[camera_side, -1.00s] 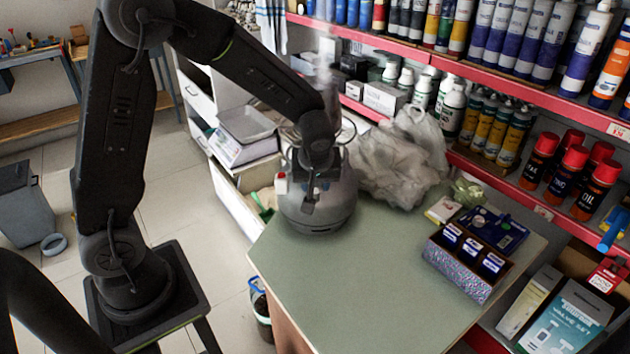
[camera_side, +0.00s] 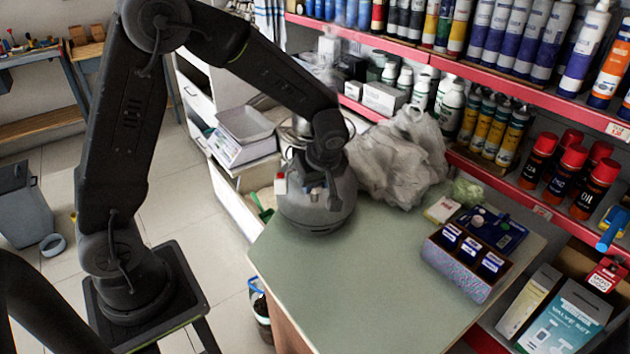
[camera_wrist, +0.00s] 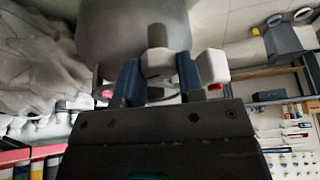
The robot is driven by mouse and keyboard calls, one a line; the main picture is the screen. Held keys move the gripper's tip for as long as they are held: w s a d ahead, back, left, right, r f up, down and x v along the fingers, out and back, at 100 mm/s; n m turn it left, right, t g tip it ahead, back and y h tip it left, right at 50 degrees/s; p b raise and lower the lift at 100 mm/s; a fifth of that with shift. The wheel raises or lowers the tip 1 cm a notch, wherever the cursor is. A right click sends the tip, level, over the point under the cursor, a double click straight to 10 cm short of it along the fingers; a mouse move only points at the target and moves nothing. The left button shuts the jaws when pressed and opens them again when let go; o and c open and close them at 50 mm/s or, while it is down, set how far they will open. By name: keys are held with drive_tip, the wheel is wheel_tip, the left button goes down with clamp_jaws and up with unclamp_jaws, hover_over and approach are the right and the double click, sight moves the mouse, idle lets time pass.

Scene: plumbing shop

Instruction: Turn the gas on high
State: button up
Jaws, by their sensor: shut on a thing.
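A grey gas cylinder (camera_side: 309,217) stands upright at the far left corner of the green counter. It also shows at the top of the wrist view (camera_wrist: 122,30). My gripper (camera_side: 318,190) is at the cylinder's upper part, and my wrist hides much of its top. In the wrist view the two blue fingers of my gripper (camera_wrist: 160,78) are shut on a grey metal valve fitting (camera_wrist: 157,62), one on each side. A white part with red (camera_wrist: 214,66) sits just right of the right finger; it shows left of my gripper in the side view (camera_side: 280,184).
A crumpled plastic bag (camera_side: 400,160) lies close right of the cylinder. A box with blue-labelled compartments (camera_side: 465,262) stands at the counter's right. Red shelves (camera_side: 410,52) with bottles line the back. The counter's middle (camera_side: 350,280) is clear.

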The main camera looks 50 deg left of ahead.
drive_tip(key=o, duration=0.9)
drive_tip(key=v, duration=1.4)
drive_tip(key=shift+a, duration=0.1)
drive_tip(key=s+r+m+t+h, duration=0.1)
drive_tip(key=s+m, duration=0.4)
drive_tip(key=s, duration=0.1)
drive_tip(key=s+d+r+m+t+h, duration=0.1)
drive_tip(key=s+m+t+h, duration=0.1)
drive_tip(key=s+m, duration=0.3)
drive_tip(key=s+d+r+m+t+h, duration=0.1)
drive_tip(key=s+m, duration=0.5)
drive_tip(key=s, duration=0.1)
drive_tip(key=shift+s+t+h, duration=0.25)
drive_tip(key=shift+t+h, duration=0.05)
drive_tip(key=shift+t, duration=0.1)
